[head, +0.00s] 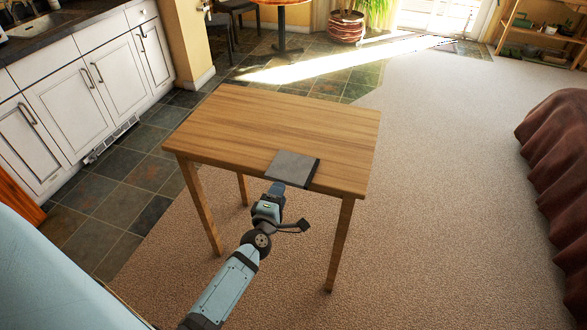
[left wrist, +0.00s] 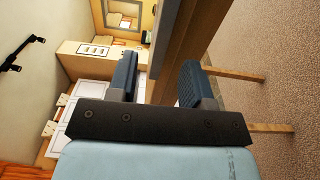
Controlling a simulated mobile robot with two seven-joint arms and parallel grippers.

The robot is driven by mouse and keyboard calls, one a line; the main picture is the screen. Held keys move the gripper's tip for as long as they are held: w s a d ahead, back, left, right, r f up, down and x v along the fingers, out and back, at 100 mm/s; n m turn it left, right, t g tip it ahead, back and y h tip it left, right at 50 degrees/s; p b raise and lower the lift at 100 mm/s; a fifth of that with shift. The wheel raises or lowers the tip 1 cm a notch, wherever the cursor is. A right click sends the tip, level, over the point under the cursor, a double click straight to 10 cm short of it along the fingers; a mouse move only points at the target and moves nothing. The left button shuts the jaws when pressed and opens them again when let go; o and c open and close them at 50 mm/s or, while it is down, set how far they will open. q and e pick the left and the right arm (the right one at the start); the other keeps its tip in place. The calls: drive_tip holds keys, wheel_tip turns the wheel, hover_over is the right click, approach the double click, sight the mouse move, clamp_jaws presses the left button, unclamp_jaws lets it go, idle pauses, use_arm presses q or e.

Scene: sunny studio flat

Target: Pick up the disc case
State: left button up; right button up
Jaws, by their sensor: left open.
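The disc case (head: 291,168) is a flat grey square with a dark side. It lies at the near edge of the wooden table (head: 240,118) and seems to stick out a little past that edge. My left gripper (head: 277,188) is at the near edge, right at the case's near side. In the left wrist view the two fingers of my left gripper (left wrist: 158,82) stand apart, with the edge-on table (left wrist: 192,40) beyond them. I cannot clearly make out the case between the fingers there. My right gripper is not in view.
The rest of the tabletop is bare. White cabinets (head: 75,90) stand at the left. A potted plant (head: 346,27) and a round table (head: 285,3) are at the back. A brown-covered piece of furniture (head: 560,150) is at the right. Carpet between is clear.

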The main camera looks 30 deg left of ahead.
sight(282, 179)
use_arm(q)
drive_tip(key=x, duration=0.3)
drive_tip(key=a+x, duration=0.1)
drive_tip(key=x, duration=0.2)
drive_tip(key=shift+s+d+f, duration=0.1)
drive_tip(key=shift+s, duration=0.05)
clamp_jaws()
